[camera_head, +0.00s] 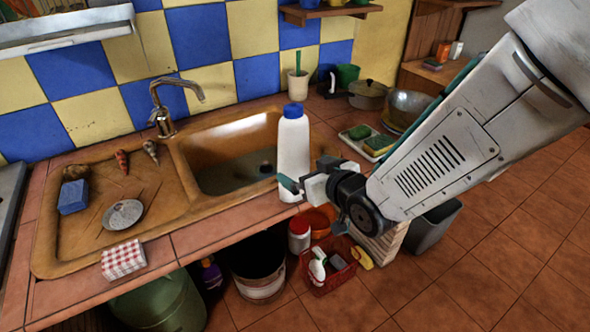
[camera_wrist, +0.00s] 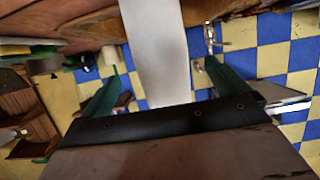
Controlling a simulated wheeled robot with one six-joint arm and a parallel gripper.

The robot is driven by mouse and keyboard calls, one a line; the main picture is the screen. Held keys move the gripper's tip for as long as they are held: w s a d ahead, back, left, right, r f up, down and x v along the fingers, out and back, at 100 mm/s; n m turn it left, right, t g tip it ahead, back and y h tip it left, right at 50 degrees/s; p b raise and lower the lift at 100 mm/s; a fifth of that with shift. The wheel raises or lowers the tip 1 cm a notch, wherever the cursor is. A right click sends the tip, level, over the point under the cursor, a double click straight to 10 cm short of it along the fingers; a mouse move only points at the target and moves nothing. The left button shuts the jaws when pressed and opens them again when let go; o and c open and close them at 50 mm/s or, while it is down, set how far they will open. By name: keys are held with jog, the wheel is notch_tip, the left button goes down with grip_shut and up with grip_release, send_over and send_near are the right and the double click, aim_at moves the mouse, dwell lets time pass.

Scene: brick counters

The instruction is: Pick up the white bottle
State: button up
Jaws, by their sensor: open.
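The white bottle (camera_head: 294,150) with a blue cap stands upright on the tiled counter at the front right corner of the sink. My gripper (camera_head: 290,186) is at the lower part of the bottle, coming from the right, and one green finger shows in front of it. In the wrist view, the white bottle (camera_wrist: 155,45) runs between the two green fingers of my gripper (camera_wrist: 162,72). A gap shows on each side of the bottle, and the fingers are open. The far finger is hidden in the head view.
The sink (camera_head: 225,195) lies left of the bottle, with a faucet (camera_head: 165,108) behind. A dish (camera_head: 123,214), a blue sponge (camera_head: 73,197) and a checked cloth (camera_head: 123,260) are on the left. Below the counter are a red basket (camera_head: 328,280) and a dark bucket (camera_head: 258,275).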

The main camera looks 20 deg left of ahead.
aim_at(300, 167)
jog(key=x, duration=0.6)
jog(key=shift+a+f, duration=0.2)
jog(key=shift+a, duration=0.05)
jog(key=c, duration=1.1)
jog(key=shift+o, duration=0.2)
jog(key=shift+r, duration=0.1)
